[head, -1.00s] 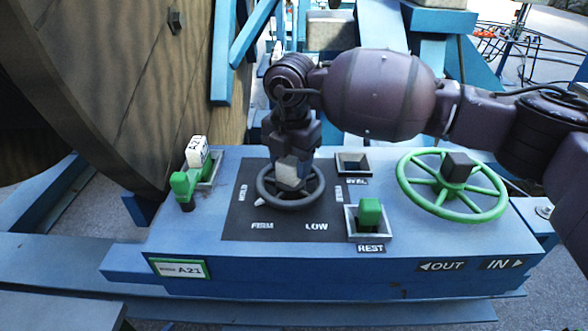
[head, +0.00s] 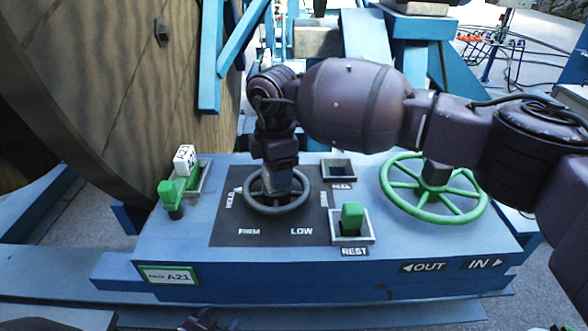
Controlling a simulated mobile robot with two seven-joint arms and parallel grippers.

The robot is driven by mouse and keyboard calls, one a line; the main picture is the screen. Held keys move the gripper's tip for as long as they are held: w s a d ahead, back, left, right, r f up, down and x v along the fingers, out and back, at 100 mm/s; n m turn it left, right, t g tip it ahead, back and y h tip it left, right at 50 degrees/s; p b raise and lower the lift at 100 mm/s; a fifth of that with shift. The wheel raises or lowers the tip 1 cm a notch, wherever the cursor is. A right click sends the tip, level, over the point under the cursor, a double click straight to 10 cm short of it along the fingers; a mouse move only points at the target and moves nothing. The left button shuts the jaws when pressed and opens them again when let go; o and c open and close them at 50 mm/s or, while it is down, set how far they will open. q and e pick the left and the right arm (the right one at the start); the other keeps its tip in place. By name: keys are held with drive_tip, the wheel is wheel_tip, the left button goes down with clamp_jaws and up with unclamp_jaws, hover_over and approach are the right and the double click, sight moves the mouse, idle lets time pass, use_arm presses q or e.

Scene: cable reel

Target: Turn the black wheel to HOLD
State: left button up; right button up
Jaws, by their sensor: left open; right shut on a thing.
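The black wheel (head: 290,206) sits on a dark panel (head: 270,237) on the blue console. The panel has the labels HOLD, FIRM, LOW and a fourth at right that is hard to read. A small white pointer (head: 238,190) at the wheel's left side lies beside the HOLD label (head: 230,199). My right gripper (head: 277,184) points down from above and is shut on the black wheel at its middle, hiding the hub. My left gripper (head: 203,320) shows only partly at the bottom edge, well clear of the console; it is open.
A green handwheel (head: 397,205) stands to the right, under my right arm. A green lever (head: 352,214) stands in the REST socket, with an empty socket (head: 339,170) behind it. A green handle (head: 172,193) with a white A21 tag is at left, beside the large wooden reel (head: 100,90).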

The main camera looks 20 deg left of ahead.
use_arm(q)
drive_tip(key=shift+d+f, duration=0.2)
drive_tip(key=shift+d, duration=0.05)
drive_tip(key=shift+w+r, duration=0.1)
drive_tip(key=shift+w, duration=0.1)
use_arm(e)
drive_tip(key=o, duration=1)
use_arm(q)
drive_tip(key=shift+w+r, duration=0.1)
drive_tip(key=shift+w, duration=0.05)
use_arm(e)
drive_tip(key=shift+o, duration=1.4)
wheel_tip(320, 180, up, 11)
drive_tip(key=shift+f+b, duration=0.1)
drive_tip(key=shift+b, duration=0.2)
use_arm(q)
drive_tip(key=shift+s+f, duration=0.25)
drive_tip(key=shift+f, duration=0.15)
drive_tip(key=shift+w, duration=0.15)
